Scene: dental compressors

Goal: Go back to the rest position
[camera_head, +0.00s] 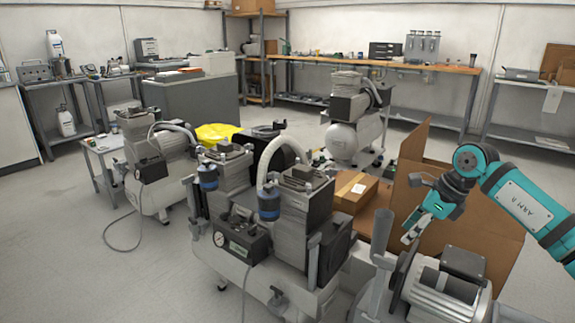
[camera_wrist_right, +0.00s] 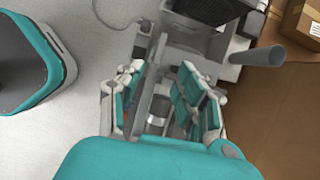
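My right gripper (camera_head: 412,228) hangs from the teal right arm at the right of the head view, above the compressor parts at the lower right. In the right wrist view its two fingers (camera_wrist_right: 165,98) stand apart, with a gap between them and nothing held. Below it a grey motor unit (camera_head: 445,292) with a round flange shows at the bottom right. The large twin-motor dental compressor (camera_head: 305,212) with a pressure gauge stands in front, left of the gripper. My left gripper shows in neither view.
An open cardboard box (camera_head: 483,238) stands close behind and beside my right arm, and a smaller closed box (camera_head: 355,190) lies left of it. More compressors (camera_head: 158,165) stand at the left and behind. Open grey floor (camera_head: 60,230) lies at the left.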

